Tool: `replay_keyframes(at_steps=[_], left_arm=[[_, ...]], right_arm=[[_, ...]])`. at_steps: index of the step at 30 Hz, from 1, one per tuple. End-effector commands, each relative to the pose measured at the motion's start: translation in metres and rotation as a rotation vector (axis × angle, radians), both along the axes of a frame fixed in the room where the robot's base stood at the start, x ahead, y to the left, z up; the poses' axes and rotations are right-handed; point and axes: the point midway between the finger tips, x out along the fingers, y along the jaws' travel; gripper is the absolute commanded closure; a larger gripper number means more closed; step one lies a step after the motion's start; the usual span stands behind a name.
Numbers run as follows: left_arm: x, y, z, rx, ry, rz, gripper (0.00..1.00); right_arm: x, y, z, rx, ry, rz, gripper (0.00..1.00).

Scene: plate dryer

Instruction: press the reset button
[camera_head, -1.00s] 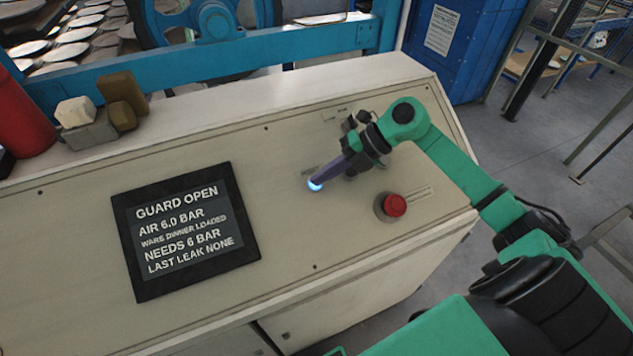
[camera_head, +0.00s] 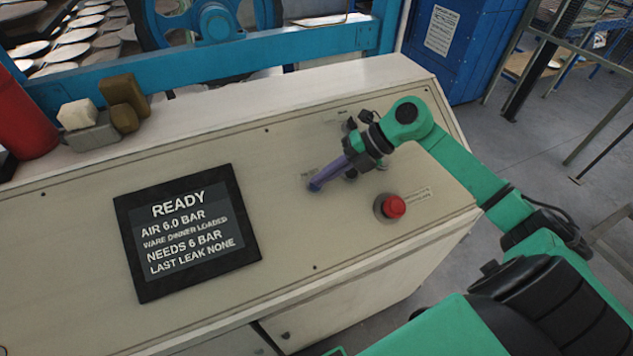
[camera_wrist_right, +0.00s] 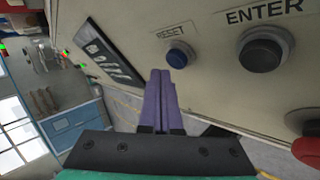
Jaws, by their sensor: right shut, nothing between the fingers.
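The reset button (camera_wrist_right: 177,57) is a dark blue round button below a RESET label in the right wrist view, and it is not lit. My right gripper (camera_wrist_right: 162,76) is shut and empty, its purple fingertips just beside the button in that view; I cannot tell whether they touch it. In the head view the right gripper (camera_head: 316,186) points down-left at the panel, and its fingertips cover the button there. The display screen (camera_head: 186,230) reads READY, air 6.0 bar, ware dinner loaded, needs 6 bar, last leak none. My left gripper is not in view.
A black ENTER button (camera_wrist_right: 262,52) is right of the reset button. A red mushroom button (camera_head: 393,206) sits on the panel (camera_head: 270,160), below and right of the gripper. A red cylinder (camera_head: 27,125) and several small blocks (camera_head: 122,98) stand on the left ledge.

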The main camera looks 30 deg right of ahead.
Motion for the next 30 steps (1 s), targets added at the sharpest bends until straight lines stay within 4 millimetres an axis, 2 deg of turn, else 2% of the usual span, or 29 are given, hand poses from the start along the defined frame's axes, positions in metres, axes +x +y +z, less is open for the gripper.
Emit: replay_keyframes(at_steps=[4,18,30], left_arm=[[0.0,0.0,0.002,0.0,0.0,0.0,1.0],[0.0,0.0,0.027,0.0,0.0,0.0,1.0],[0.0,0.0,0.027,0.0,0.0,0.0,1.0]], right_arm=[[-0.001,0.0,0.003,0.0,0.0,0.0,1.0],[-0.024,0.001,0.042,-0.001,0.001,-0.001,1.0],[-0.025,0.001,0.043,0.001,0.0,0.0,1.0]])
